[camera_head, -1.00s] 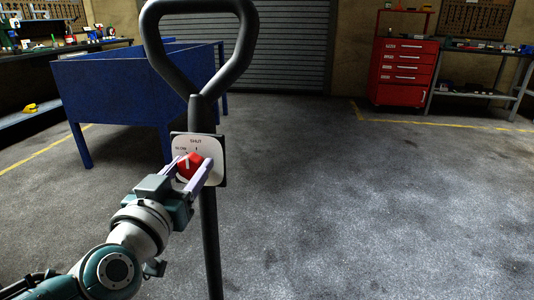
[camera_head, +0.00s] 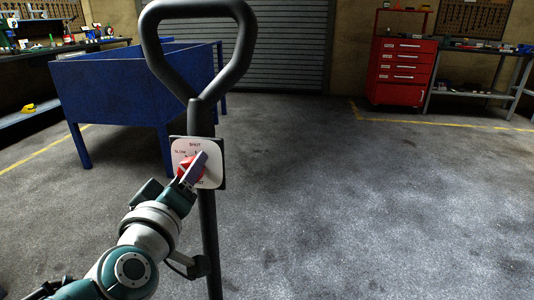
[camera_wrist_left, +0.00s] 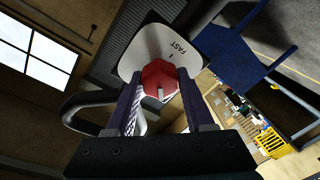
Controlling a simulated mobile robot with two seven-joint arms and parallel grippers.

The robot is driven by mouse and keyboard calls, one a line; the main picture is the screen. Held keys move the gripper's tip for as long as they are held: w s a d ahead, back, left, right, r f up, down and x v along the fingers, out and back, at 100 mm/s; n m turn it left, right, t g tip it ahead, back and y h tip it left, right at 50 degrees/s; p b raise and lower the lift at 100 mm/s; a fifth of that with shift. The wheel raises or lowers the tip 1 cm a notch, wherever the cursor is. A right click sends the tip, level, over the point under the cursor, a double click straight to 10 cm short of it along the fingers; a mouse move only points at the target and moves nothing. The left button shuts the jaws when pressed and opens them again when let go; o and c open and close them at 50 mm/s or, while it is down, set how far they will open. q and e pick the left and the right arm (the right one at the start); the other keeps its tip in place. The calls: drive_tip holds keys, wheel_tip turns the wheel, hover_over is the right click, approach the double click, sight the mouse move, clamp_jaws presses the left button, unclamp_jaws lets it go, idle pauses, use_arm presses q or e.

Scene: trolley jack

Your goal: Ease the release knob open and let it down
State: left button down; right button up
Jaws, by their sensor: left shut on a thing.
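The red release knob (camera_head: 184,167) sits on a white dial plate (camera_head: 209,148) on the jack's dark handle (camera_head: 208,232). SHUT is printed at the plate's top and SLOW at its left. My left gripper (camera_head: 191,168) is shut on the knob, and one finger covers part of it. In the left wrist view, the knob (camera_wrist_left: 160,79) is between the two fingers (camera_wrist_left: 158,98). A pale mark shows on its face, on the side away from the FAST label on the plate (camera_wrist_left: 146,47). The pointer is hidden in the head view. My right gripper is not in view.
The handle's loop grip (camera_head: 147,45) rises above the dial. A blue open-topped bin (camera_head: 110,95) stands behind it at the left. A red drawer cabinet (camera_head: 401,72) and a bench stand at the back right. The floor to the right is clear.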

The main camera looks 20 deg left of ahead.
use_arm(q)
drive_tip(key=shift+n, duration=1.1)
drive_tip(key=shift+c, duration=1.4)
unclamp_jaws()
drive_tip(key=p+v, duration=0.2)
drive_tip(key=v, duration=0.8)
